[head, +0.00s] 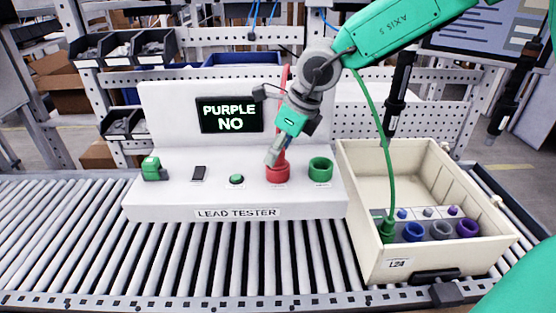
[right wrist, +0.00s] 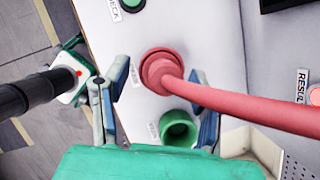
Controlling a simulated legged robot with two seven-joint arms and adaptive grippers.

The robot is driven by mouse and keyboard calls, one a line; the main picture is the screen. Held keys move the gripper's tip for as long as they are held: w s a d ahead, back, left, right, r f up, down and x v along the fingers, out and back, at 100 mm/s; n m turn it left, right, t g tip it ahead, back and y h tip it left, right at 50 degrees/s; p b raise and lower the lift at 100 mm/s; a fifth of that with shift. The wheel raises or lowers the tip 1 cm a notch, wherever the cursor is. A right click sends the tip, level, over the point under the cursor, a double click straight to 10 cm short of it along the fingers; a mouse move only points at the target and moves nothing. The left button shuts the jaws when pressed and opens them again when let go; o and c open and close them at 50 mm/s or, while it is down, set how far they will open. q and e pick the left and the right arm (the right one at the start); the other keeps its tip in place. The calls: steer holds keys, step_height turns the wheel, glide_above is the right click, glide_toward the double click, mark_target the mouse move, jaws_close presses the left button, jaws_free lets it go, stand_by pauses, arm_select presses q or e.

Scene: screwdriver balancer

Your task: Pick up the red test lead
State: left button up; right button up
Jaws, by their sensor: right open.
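The red test lead (head: 284,78) rises behind my right gripper from the red socket (head: 277,174) on the white lead tester (head: 160,205). In the right wrist view the lead (right wrist: 240,105) runs off to the right from its plug, which sits in the red ring (right wrist: 155,67). My right gripper (head: 274,157) points down at the red socket. Its fingers (right wrist: 160,78) are open, one on each side of the red plug; I cannot tell whether they touch it. My left gripper is not in view.
An empty-looking green socket (head: 320,170) is right of the red one. The tester screen (head: 230,114) reads "PURPLE NO". A cream bin (head: 362,190) on the right holds blue, grey and purple parts. A green lead (head: 386,135) runs from it up behind my arm. Black tools (head: 398,95) hang nearby.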

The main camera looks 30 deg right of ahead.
steer(key=shift+w+a+f, duration=0.45)
steer(key=shift+a+f, duration=0.05)
steer(key=shift+f, duration=0.25)
steer(key=shift+d, duration=0.3)
steer(key=shift+s+d+f, duration=0.1)
steer(key=shift+s+d, duration=0.05)
steer(key=shift+d, duration=0.25)
steer(key=shift+c, duration=1.1)
steer(key=shift+d+f, duration=0.1)
steer(key=shift+d, duration=0.4)
jaws_close()
steer(key=shift+a, duration=0.55)
steer(key=shift+a+r, duration=0.1)
steer(key=shift+r, duration=0.2)
step_height(320, 180, up, 9)
steer(key=shift+f, duration=0.2)
steer(key=shift+r, duration=0.55)
